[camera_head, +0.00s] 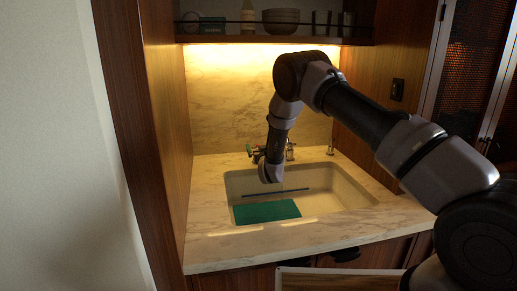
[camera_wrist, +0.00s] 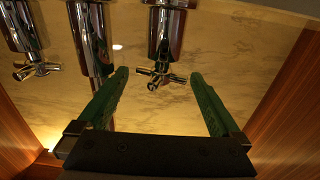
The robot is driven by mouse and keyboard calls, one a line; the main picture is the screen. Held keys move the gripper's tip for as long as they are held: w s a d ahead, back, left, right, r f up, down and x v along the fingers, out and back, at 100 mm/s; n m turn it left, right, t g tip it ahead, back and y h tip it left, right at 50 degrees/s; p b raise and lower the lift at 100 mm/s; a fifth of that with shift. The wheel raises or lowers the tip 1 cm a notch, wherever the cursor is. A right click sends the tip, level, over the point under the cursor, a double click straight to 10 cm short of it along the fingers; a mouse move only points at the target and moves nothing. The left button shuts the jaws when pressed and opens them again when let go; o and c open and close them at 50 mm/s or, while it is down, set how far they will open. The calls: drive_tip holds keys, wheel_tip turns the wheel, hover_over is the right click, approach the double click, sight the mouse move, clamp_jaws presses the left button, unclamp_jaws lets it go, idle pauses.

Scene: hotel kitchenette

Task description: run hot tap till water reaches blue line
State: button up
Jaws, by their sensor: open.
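The sink basin (camera_head: 350,190) is pale, with a dark blue line (camera_head: 275,192) along its inside wall. I cannot make out any water in it. The chrome tap stands behind the basin, and part of it (camera_head: 290,150) shows beside my arm. In the wrist view one cross-shaped tap handle (camera_wrist: 158,77) sits between the fingertips of my open gripper (camera_wrist: 159,79), with space on both sides. A second cross handle (camera_wrist: 37,68) is at the left, and the chrome spout (camera_wrist: 85,40) is between them. I cannot tell which handle is hot. In the head view my wrist hides most of the tap.
A green ribbed mat (camera_head: 267,211) lies in the basin. A small chrome fitting (camera_head: 331,149) stands at the back right. The marble counter (camera_head: 215,250) is clear in front.

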drive_tip(key=c, duration=1.3)
drive_tip(key=shift+w+d+n+g+y, duration=0.15)
drive_tip(key=shift+n+g+y, duration=0.1)
drive_tip(key=shift+n+y, duration=0.25)
drive_tip(key=shift+d+n+g+y, duration=0.15)
drive_tip(key=shift+n+g+y, duration=0.15)
drive_tip(key=shift+y, duration=0.4)
drive_tip(key=shift+r+n+g+y, duration=0.1)
drive_tip(key=shift+n+g+y, duration=1.35)
drive_tip(key=shift+y, duration=0.65)
drive_tip(key=shift+n, duration=0.25)
drive_tip(key=o, duration=1.3)
